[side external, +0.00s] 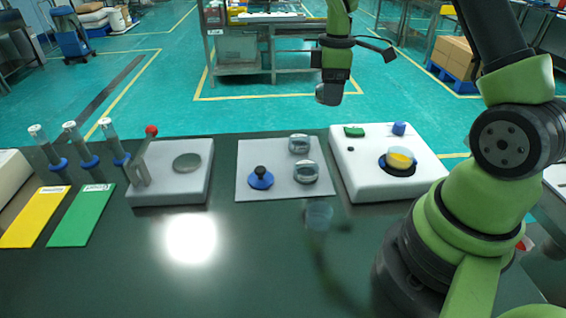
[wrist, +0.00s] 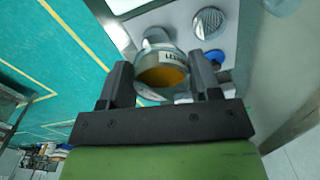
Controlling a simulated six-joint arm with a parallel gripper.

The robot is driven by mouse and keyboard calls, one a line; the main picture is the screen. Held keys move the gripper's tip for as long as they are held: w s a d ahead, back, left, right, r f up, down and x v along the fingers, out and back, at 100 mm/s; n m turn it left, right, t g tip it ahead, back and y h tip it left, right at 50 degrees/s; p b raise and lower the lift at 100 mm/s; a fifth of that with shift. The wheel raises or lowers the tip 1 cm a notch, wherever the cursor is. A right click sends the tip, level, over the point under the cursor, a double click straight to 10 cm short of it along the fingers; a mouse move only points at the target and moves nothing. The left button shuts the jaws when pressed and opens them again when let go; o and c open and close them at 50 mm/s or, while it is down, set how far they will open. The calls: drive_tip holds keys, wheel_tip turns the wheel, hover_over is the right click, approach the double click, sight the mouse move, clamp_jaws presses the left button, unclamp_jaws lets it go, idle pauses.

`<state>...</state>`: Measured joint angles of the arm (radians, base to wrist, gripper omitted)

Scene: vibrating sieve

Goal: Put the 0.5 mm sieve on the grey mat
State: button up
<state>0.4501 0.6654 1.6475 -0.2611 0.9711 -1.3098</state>
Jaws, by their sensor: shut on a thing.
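My gripper (wrist: 162,82) is shut on a clear round vessel (wrist: 163,60) with a metallic-looking rim, orange material inside and a label I cannot fully read. I cannot confirm that it is the 0.5 mm sieve. In the side view my gripper (side external: 328,92) holds it high behind the bench, well above the surface. The light grey mat (side external: 245,160) lies in the middle of the bench. Two round clear pieces, one at the back (side external: 299,143) and one nearer (side external: 306,172), stand on its right side. A blue lid with a black knob (side external: 261,179) is at its front left.
The white shaker (side external: 365,178) stands right of the mat, with a vessel holding yellow material (side external: 400,158) on it. A grey device with a red-knobbed lever (side external: 172,178) stands left. Yellow (side external: 36,217) and green (side external: 82,215) mats lie farther left.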

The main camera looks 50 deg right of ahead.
drive_tip(key=w+a+f+n, duration=0.4)
drive_tip(key=w+a, duration=0.6)
hover_over(263, 159)
wheel_tip(263, 159, down, 7)
drive_tip(key=shift+r, duration=0.2)
drive_tip(key=shift+f, duration=2)
drive_tip(key=shift+f, duration=0.1)
drive_tip(key=o, duration=0.6)
drive_tip(key=shift+o, duration=0.2)
